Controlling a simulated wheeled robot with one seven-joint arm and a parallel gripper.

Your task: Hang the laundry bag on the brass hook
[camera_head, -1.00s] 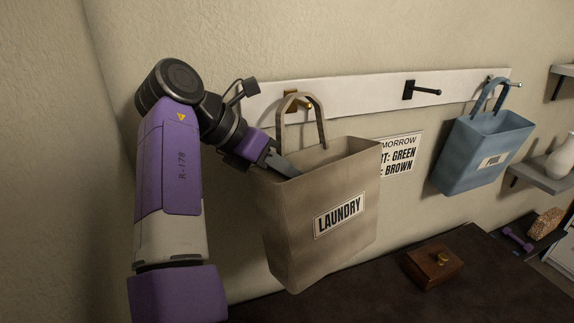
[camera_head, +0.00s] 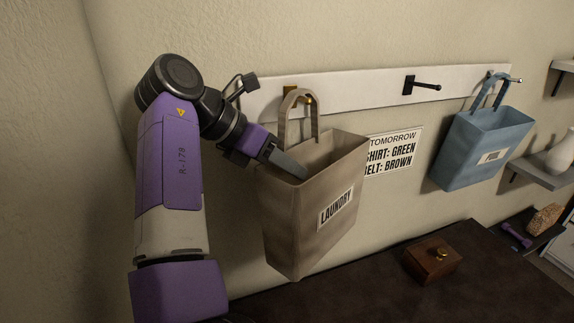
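The beige laundry bag (camera_head: 300,230) is off the desk against the wall, its label facing me and turned a little right. Its handle (camera_head: 284,122) stands up at the brass hook (camera_head: 308,100), whose tip shows at the handle's upper loop. Whether the handle rests on the hook is unclear. My gripper (camera_head: 288,162) is at the bag's upper left rim, with one grey finger visible over the bag's mouth. The other finger is hidden, so its grip on the rim cannot be judged.
A black hook (camera_head: 422,88) on the white rail (camera_head: 370,93) is empty. A blue bag (camera_head: 470,150) hangs further right. A wall sign (camera_head: 393,153) is beside the laundry bag. A wooden box (camera_head: 432,262) sits on the dark desk (camera_head: 350,300) below.

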